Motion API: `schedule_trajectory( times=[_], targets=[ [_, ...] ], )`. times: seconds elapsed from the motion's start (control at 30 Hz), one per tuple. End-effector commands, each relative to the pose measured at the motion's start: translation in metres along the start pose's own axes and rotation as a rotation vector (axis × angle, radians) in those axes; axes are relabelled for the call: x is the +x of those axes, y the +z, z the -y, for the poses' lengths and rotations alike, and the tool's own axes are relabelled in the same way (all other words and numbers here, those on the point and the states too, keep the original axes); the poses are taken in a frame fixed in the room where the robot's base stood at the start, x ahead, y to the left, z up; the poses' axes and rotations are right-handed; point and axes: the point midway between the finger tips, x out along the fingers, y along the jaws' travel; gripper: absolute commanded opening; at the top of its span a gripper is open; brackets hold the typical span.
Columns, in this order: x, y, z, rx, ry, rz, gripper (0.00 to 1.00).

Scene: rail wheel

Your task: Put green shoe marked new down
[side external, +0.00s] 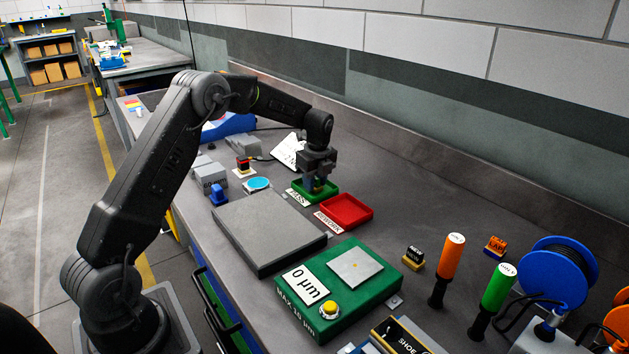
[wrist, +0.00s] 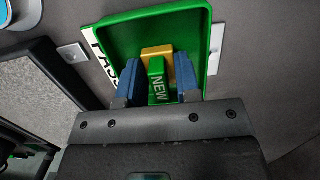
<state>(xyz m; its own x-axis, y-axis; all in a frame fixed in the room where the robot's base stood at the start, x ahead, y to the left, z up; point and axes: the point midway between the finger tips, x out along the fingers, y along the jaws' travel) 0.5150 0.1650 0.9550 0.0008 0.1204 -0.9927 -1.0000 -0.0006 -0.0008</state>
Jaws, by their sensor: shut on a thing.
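The green shoe marked NEW (wrist: 158,88) is between the blue fingers of my gripper (wrist: 160,80) in the wrist view, with a yellow part (wrist: 157,52) at its far end. My gripper is shut on the shoe, over the green PASS tray (wrist: 207,22). In the side view my gripper (side external: 316,184) points down at the green tray (side external: 299,185). The shoe is largely hidden there by the fingers. I cannot tell whether the shoe touches the tray floor.
A red tray (side external: 346,211) stands right beside the green tray. A grey plate (side external: 268,233) and a green gauge block (side external: 320,300) with a yellow button are nearer. An orange-handled tool (side external: 453,250) and a green-handled tool (side external: 499,287) stand at the right. Grey blocks (side external: 210,176) stand at the left.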

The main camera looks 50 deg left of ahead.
Motion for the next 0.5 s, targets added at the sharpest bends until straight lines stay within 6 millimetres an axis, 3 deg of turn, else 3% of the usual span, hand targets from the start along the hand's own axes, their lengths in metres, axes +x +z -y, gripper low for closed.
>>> schedule_trajectory(
  times=[0.23,0.27,0.5],
  targets=[
    [0.0034,-0.0003,-0.0001,0.000,0.001,0.000,0.04],
    [0.0029,-0.0003,-0.0001,0.000,0.000,0.000,0.34],
    [0.0027,-0.0002,-0.0001,0.000,0.000,0.000,0.56]
  ],
)
